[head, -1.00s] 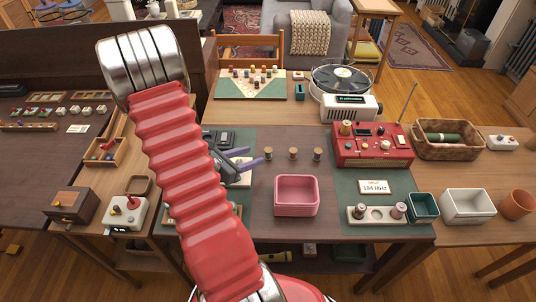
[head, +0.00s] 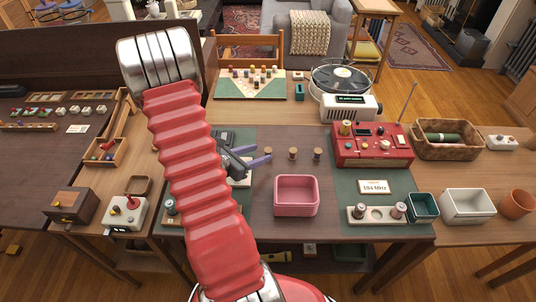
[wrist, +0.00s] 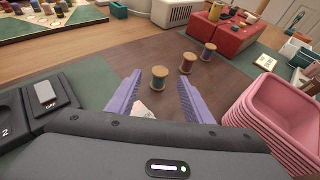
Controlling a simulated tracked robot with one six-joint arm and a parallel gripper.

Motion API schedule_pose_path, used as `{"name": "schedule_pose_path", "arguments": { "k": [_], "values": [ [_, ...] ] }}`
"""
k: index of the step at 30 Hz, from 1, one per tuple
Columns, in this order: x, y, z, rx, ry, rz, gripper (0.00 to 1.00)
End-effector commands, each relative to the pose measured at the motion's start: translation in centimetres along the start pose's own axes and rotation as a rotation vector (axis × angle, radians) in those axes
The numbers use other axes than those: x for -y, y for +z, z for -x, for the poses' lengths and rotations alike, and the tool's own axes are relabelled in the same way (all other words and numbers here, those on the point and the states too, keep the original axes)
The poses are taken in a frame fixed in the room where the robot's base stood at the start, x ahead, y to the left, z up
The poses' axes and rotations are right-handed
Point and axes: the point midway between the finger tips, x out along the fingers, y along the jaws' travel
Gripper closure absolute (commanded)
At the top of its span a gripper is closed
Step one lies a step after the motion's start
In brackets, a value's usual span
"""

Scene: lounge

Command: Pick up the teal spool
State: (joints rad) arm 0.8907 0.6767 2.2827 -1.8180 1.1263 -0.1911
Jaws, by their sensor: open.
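Three thread spools stand upright in a row on the brown table. In the wrist view the nearest, a dull teal spool (wrist: 159,79), is just beyond the gap between my fingertips; in the head view it is the left one of the row (head: 268,152). Behind it are a brownish spool (wrist: 188,63) and a bluish spool (wrist: 208,54). My gripper (head: 259,155) has purple fingers and is open and empty, low over the table left of the row. It also shows in the wrist view (wrist: 160,84). My arm hides part of the table's left side.
A pink stacked bin (head: 296,196) stands in front of the spools, close to the right finger in the wrist view. A red radio (head: 372,155) stands to the right. A black switch box (wrist: 50,102) is at the left in the wrist view.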

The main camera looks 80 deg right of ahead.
Motion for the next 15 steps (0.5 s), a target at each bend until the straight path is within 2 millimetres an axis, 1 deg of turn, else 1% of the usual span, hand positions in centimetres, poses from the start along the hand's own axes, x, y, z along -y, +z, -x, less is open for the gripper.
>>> {"name": "schedule_pose_path", "arguments": {
  "k": [6,9,15],
  "values": [
    [0.1,0.1,-2.8,0.000,-0.003,-0.001,0.53],
    [0.1,0.1,-3.6,0.000,-0.001,0.000,0.53],
    [0.0,0.1,-4.0,0.000,0.001,0.000,0.53]
  ]
}}
